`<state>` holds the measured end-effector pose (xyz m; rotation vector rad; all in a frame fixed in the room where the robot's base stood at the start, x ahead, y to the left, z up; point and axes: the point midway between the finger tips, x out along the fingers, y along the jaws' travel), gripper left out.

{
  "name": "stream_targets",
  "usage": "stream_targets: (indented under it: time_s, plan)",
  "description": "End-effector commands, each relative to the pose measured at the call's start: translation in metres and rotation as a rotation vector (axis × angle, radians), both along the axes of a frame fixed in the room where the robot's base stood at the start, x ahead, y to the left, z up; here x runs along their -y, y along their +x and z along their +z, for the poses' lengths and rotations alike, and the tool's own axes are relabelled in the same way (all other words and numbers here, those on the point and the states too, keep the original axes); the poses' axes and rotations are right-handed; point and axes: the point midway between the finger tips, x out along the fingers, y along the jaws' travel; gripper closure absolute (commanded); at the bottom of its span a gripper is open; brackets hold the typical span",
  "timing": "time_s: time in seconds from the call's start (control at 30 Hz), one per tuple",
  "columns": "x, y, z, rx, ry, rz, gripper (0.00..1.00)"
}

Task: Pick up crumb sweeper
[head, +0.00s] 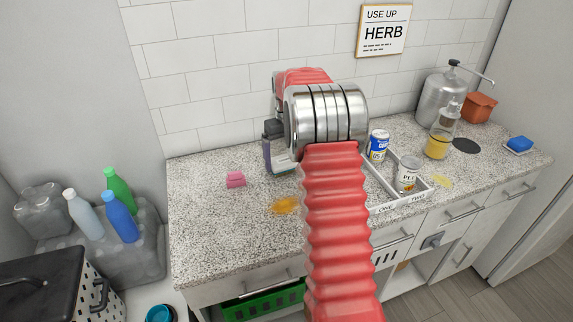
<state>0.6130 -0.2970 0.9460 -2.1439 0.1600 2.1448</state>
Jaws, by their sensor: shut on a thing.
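My ribbed red arm rises through the middle of the head view to a silver joint and bends away behind it. My gripper is hidden behind this arm, so its fingers and anything between them do not show. I cannot make out a crumb sweeper for certain.
An orange patch (285,205) lies in front. Right of the arm, a divided tray (414,196) holds a blue can (377,147) and a pale can (407,173). Behind are a bottle with yellow contents (438,146) and a metal canister (436,98). The left front counter is clear.

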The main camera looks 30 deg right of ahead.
Motion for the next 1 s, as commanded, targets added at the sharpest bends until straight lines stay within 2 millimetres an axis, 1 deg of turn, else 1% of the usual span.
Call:
stream_targets:
  time_s: [0.03, 0.1, 0.33, 0.47, 0.57, 0.67, 0.9, 1.0]
  plan:
    - [0.000, 0.000, 0.000, 0.000, 0.000, 0.000, 0.27]
    - [0.000, 0.000, 0.000, 0.000, 0.000, 0.000, 0.31]
    - [0.000, 0.000, 0.001, 0.001, 0.000, 0.000, 0.31]
    - [0.000, 0.000, 0.007, 0.001, 0.000, 0.000, 0.31]
    - [0.000, 0.001, 0.017, 0.003, -0.001, 0.000, 0.31]
    - [0.000, 0.001, 0.032, 0.004, -0.002, 0.000, 0.31]
    - [0.000, 0.001, 0.075, 0.004, -0.002, 0.000, 0.31]
    - [0.000, 0.001, 0.088, 0.003, -0.001, 0.000, 0.31]
